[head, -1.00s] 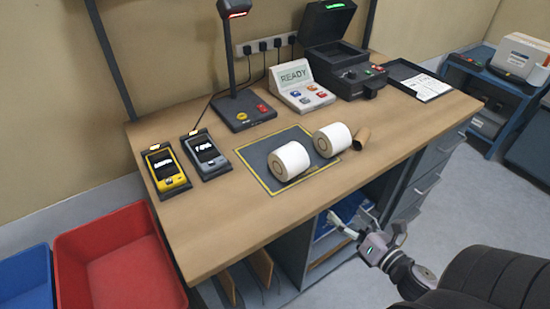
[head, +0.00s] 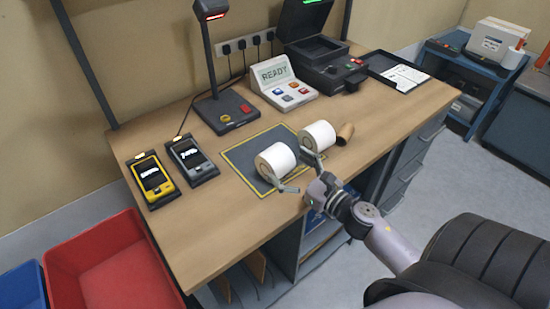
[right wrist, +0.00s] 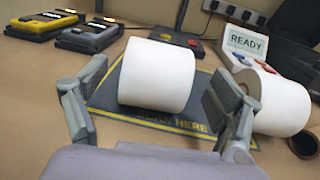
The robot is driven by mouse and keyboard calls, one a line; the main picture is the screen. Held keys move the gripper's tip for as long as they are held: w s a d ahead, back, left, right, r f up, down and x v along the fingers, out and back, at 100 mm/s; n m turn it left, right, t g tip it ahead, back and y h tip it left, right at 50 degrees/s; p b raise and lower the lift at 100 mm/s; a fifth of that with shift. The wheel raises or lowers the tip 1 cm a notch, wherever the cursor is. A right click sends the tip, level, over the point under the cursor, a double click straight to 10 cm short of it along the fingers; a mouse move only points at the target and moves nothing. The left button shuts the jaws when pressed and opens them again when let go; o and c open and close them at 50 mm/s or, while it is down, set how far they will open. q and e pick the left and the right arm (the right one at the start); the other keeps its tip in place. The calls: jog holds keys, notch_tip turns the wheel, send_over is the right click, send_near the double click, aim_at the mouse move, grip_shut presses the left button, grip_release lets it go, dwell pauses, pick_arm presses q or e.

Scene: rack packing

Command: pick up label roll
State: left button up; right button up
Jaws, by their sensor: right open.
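Two white label rolls lie on their sides on the desk. The nearer label roll (head: 276,162) is on the dark scan mat (head: 246,154). The other label roll (head: 318,135) is to its right, at the mat's right edge. My right gripper (head: 296,172) is open at the front of the mat. In the right wrist view the nearer roll (right wrist: 157,74) stands ahead between the two open fingers (right wrist: 160,108), with nothing gripped. The right finger partly overlaps the other roll (right wrist: 275,100). My left gripper is not in view.
Behind are a scanner stand (head: 225,110), a READY panel (head: 285,85) and a black printer (head: 325,65). Two handhelds, yellow (head: 152,180) and grey (head: 192,158), lie left. A red bin (head: 100,262) stands on the floor.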

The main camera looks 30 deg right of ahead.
aim_at(274, 156)
jog(key=shift+w+a+r, duration=0.1)
jog(key=shift+w, duration=0.4)
jog(key=w, duration=0.1)
jog(key=w+p, duration=0.1)
jog(key=w, duration=0.1)
jog(key=w+p, duration=0.1)
jog(key=shift+w+a, duration=0.15)
jog(key=shift+a, duration=0.25)
jog(key=shift+w, duration=0.15)
jog(key=shift+c, duration=0.2)
jog(key=c, duration=1.5)
